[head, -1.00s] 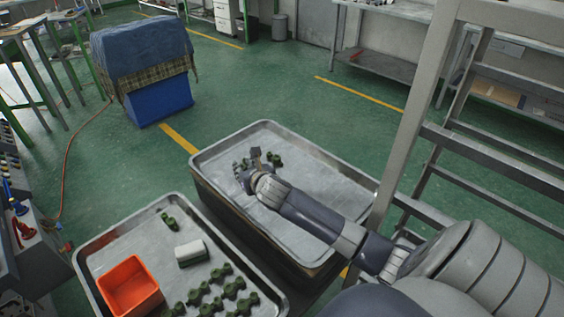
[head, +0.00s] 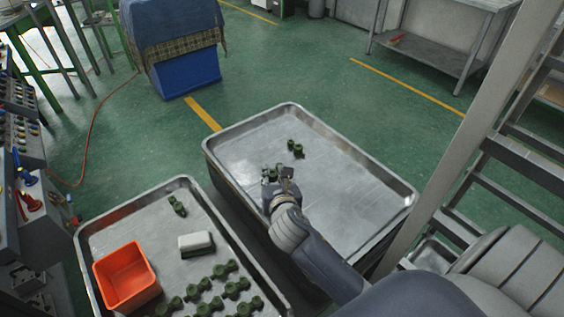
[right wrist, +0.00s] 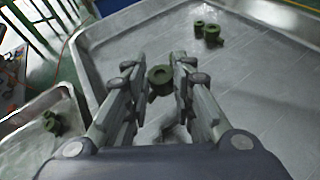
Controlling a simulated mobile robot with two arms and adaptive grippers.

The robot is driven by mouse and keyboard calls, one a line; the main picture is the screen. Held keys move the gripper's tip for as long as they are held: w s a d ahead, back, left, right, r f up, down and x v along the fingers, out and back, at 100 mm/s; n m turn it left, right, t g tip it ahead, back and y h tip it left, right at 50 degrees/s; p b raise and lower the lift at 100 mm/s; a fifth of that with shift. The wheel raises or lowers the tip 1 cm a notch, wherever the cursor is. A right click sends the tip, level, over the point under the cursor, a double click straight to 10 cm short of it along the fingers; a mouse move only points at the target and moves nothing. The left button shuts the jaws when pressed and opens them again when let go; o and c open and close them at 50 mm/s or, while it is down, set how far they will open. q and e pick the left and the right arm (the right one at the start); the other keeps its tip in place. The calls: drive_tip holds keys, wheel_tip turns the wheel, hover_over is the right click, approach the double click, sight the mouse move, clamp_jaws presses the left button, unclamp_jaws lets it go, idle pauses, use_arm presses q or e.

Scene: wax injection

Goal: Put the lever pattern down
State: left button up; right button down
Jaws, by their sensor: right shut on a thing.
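My right gripper (head: 279,176) is over the left part of the far metal tray (head: 336,190). It is shut on a green lever pattern (right wrist: 160,78), whose round end shows between the fingers in the right wrist view. The fingers hide much of it in the head view, and I cannot tell whether it touches the tray. Another green lever pattern (head: 296,149) lies on the same tray beyond the gripper; it also shows in the right wrist view (right wrist: 206,31). My left gripper is not in view.
The near tray (head: 215,211) holds an orange bin (head: 127,275), a white and green block (head: 196,244), a lone green pattern (head: 177,206) and several more in rows. The far tray's right side is bare. A grey ladder frame (head: 470,150) stands at the right.

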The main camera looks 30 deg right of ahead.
drive_tip(key=w+d, duration=0.1)
drive_tip(key=w, duration=0.2)
drive_tip(key=w+d, duration=0.2)
drive_tip(key=w, duration=0.1)
drive_tip(key=w+d+f, duration=0.1)
drive_tip(key=w+d, duration=0.1)
drive_tip(key=w, duration=0.1)
drive_tip(key=shift+f, duration=1.8)
drive_tip(key=shift+f, duration=0.1)
drive_tip(key=c, duration=1.3)
unclamp_jaws()
drive_tip(key=shift+c, duration=0.2)
drive_tip(key=v, duration=1.2)
drive_tip(key=shift+p, duration=0.3)
